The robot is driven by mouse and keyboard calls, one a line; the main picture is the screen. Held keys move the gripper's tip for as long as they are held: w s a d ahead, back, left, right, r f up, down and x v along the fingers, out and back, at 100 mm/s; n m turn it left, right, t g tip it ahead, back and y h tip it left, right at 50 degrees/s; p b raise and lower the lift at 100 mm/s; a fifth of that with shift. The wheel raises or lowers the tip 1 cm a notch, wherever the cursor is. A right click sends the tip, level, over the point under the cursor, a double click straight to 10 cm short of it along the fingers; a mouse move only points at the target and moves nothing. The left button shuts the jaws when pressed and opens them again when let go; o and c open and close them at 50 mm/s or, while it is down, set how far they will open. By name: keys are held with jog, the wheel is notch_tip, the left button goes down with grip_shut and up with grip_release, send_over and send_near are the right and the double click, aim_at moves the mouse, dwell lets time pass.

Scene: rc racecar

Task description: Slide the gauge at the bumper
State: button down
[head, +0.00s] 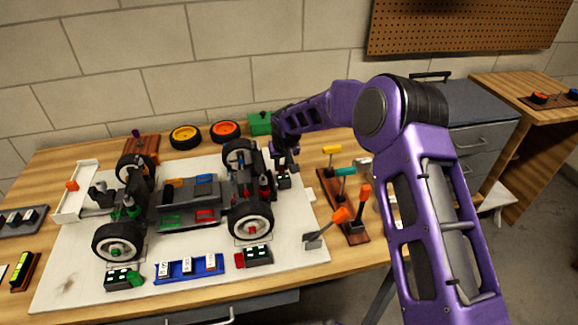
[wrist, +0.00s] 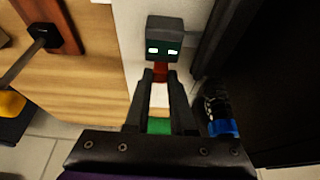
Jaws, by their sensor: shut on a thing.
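My gripper (wrist: 159,78) points down at the right end of the RC car (head: 190,190) and is shut on the red part of a gauge (wrist: 163,38). The gauge has a dark block with two small lit white marks. It sits just beyond the fingertips, over or on the white board. In the head view the gauge (head: 284,180) shows beneath my gripper (head: 287,160), close to the car's right end. I cannot tell which part there is the bumper, or whether the gauge touches it. In the wrist view a dark wheel-like part stands right of the fingers.
Two similar gauges, one with green (head: 123,278) and one with red (head: 257,256), lie along the board's front. A blue tray (head: 190,267) lies between them. A tool rack (head: 345,205) with coloured handles stands at right. Loose wheels (head: 186,137) lie behind.

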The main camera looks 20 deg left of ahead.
jog(key=shift+s+a, duration=0.3)
jog(key=shift+a, duration=0.15)
jog(key=c, duration=0.8)
grip_release()
jog(key=shift+s+a, duration=0.1)
jog(key=shift+o, duration=0.2)
